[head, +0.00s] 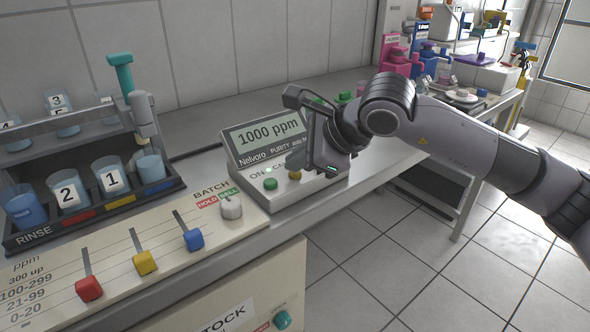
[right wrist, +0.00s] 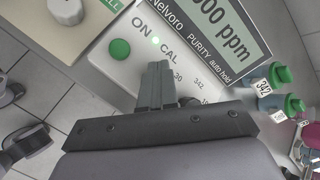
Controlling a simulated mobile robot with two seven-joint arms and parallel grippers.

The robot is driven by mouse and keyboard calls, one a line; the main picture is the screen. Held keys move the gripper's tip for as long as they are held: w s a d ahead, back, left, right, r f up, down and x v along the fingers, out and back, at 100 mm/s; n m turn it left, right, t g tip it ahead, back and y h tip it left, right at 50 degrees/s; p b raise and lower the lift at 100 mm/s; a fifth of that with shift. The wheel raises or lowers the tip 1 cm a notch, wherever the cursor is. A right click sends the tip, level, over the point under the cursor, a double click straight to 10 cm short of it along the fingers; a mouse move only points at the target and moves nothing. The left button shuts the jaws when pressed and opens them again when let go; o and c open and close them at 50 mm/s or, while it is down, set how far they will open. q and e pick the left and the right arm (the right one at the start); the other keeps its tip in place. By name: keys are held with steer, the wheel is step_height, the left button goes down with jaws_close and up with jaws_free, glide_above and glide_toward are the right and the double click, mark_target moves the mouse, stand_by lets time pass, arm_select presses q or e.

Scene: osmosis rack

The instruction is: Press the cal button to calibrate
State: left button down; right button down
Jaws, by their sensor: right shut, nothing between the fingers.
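The purity meter (head: 254,178) stands on the bench and its display (head: 268,133) reads 1000 ppm. My left gripper is not in view.
A rinse rack (head: 110,205) with numbered cups stands left of the meter. A white knob (head: 231,207) and coloured sliders (head: 145,262) are on the panel in front. Green-capped bottles (right wrist: 281,74) stand close beyond the meter. Floor is clear at the right.

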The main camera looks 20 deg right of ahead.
mark_target(299, 175)
steer(key=shift+r, duration=0.1)
steer(key=shift+r+p, duration=0.35)
steer(key=shift+r, duration=0.35)
steer(key=shift+r, duration=0.1)
steer(key=shift+r+p, duration=1.35)
steer(key=shift+r, duration=1.1)
